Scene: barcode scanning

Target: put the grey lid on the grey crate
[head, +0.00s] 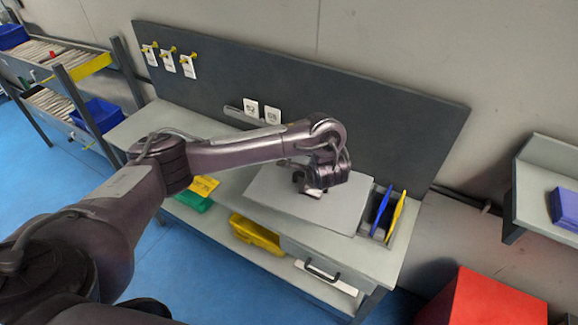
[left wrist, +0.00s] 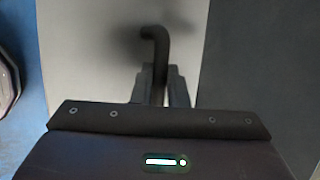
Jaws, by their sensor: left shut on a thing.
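The grey lid (head: 335,208) is a flat light-grey panel at the right part of the bench. My left gripper (head: 311,189) is over it, shut on its dark handle. In the left wrist view, the fingers (left wrist: 163,88) close around the dark hooked handle (left wrist: 157,42), with the pale lid (left wrist: 85,60) beneath. My right gripper is not in view.
A dark back panel (head: 400,120) with hanging tags stands behind the bench (head: 385,262). Yellow (head: 255,235) and green (head: 193,202) bins sit below it. A red box (head: 490,298) stands at the lower right. A shelf at right holds a purple box (head: 565,207).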

